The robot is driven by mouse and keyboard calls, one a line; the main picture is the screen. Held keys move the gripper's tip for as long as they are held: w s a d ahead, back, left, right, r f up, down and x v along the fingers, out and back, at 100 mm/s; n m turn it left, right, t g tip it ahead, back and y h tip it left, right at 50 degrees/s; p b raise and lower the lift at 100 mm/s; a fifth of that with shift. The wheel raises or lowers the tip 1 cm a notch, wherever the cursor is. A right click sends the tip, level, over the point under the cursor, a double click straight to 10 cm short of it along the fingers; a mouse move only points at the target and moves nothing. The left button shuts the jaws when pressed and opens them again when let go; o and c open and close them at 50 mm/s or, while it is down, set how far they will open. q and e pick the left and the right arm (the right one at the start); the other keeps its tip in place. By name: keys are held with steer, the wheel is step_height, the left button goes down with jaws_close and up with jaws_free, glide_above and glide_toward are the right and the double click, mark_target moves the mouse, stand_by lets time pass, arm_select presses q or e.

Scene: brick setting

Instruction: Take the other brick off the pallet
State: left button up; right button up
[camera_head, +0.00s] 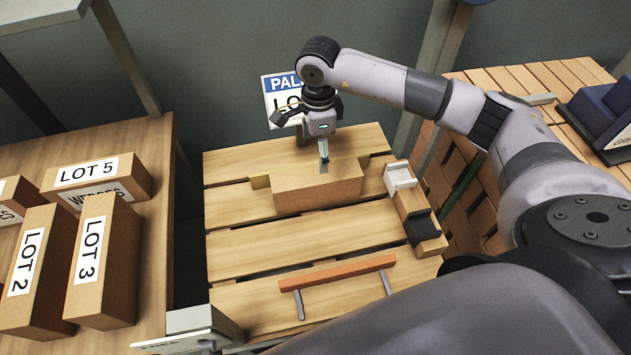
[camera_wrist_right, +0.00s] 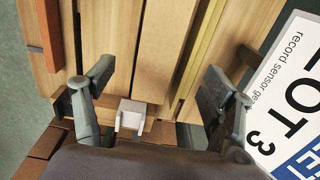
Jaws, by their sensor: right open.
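A plain tan block-like brick (camera_head: 318,188) lies on the slatted wooden pallet (camera_head: 290,247), near its back. My right gripper (camera_head: 323,158) points down over the brick and is open. In the right wrist view the fingers (camera_wrist_right: 158,100) stand wide apart, with a long tan piece that looks like the brick (camera_wrist_right: 163,55) between them. I cannot tell whether either finger touches it. A small yellowish piece (camera_head: 260,182) shows at the brick's left end. My left gripper is not in view.
An orange-brown bar (camera_head: 338,272) on grey legs lies at the pallet's front. A wooden piece with white (camera_head: 399,177) and black (camera_head: 420,227) fittings stands along its right edge. A sign (camera_head: 283,100) stands behind. Labelled boxes (camera_head: 98,262) fill much of the left table (camera_head: 150,285).

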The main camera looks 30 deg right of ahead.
mark_target(316, 174)
step_height(316, 174, down, 5)
steer(key=shift+w+f+p, duration=0.1)
steer(key=shift+p, duration=0.35)
steer(key=shift+f, duration=0.35)
steer(key=shift+f+p, duration=0.3)
steer(key=shift+f, duration=0.15)
step_height(316, 174, down, 4)
steer(key=shift+a+r+p, duration=0.15)
steer(key=shift+p, duration=0.55)
steer(key=shift+f, duration=0.5)
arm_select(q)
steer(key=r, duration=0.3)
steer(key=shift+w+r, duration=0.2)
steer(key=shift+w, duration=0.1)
arm_select(e)
steer(key=shift+c, duration=0.6)
jaws_close()
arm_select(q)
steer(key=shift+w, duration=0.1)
arm_select(e)
steer(key=shift+w+r, duration=0.1)
steer(key=shift+r, duration=0.05)
